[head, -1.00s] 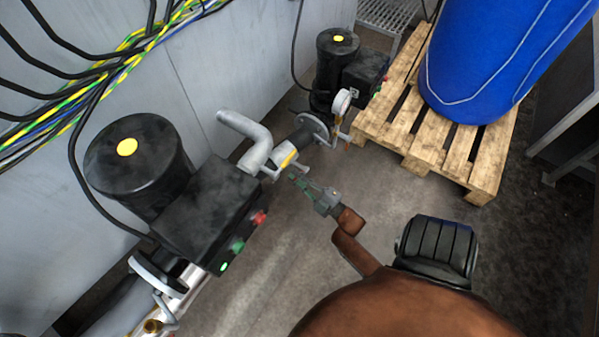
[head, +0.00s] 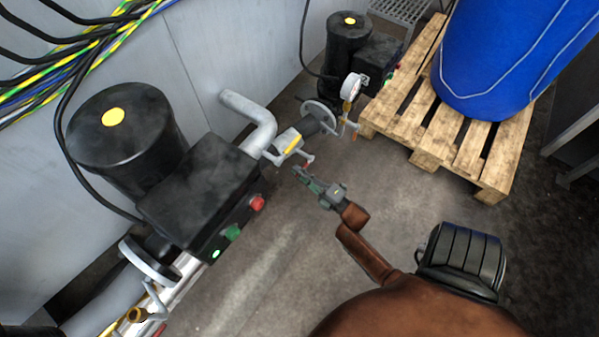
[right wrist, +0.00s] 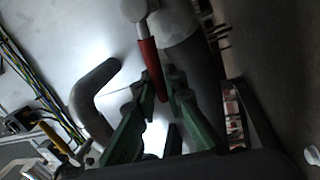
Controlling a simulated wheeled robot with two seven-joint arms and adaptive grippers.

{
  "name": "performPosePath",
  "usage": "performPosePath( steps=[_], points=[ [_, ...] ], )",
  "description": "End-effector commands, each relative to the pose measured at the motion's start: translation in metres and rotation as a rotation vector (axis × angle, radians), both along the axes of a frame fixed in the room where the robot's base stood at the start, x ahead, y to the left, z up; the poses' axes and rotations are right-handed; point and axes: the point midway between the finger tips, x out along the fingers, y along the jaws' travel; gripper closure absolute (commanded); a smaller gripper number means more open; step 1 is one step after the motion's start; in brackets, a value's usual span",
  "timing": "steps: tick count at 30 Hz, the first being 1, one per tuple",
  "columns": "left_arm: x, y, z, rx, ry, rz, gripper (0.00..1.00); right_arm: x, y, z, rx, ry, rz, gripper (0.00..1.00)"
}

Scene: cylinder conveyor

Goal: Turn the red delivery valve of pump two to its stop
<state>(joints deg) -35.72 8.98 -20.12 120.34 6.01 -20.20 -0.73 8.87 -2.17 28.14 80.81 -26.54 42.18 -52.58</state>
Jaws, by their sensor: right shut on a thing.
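A red valve lever (head: 308,161) sits on the pipework between two black pumps. In the right wrist view the red lever (right wrist: 149,66) hangs from a pale fitting, its lower end between my green fingers. My right gripper (head: 298,172) is shut on this lever; its fingers (right wrist: 166,100) lie on either side of it. The near pump (head: 200,190) stands left and the far pump (head: 362,55) behind; I cannot read which is pump two. My left gripper is not in view.
A grey bent pipe (head: 255,118) rises beside the near pump. A wooden pallet (head: 430,125) carries a blue drum (head: 500,55) at right. Cables (head: 60,70) run along the wall. Another red lever (head: 158,329) shows at bottom left. Floor in front is clear.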

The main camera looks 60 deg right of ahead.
Motion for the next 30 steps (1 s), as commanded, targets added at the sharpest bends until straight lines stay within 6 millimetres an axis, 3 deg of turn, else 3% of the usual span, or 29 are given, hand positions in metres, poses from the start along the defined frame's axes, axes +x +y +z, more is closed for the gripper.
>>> performPosePath(
  steps=[9,26,27,30],
  points=[
    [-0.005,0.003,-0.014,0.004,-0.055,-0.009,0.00,-0.002,-0.001,-0.013,-0.117,0.016,-0.003,1.00],
    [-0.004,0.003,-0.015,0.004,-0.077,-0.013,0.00,-0.003,-0.002,-0.015,-0.153,0.019,-0.004,1.00],
    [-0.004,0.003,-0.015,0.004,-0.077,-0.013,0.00,-0.002,-0.002,-0.015,-0.153,0.019,-0.004,0.88],
    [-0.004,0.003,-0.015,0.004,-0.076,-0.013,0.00,-0.002,-0.002,-0.015,-0.152,0.019,-0.004,0.82]
  ],
)
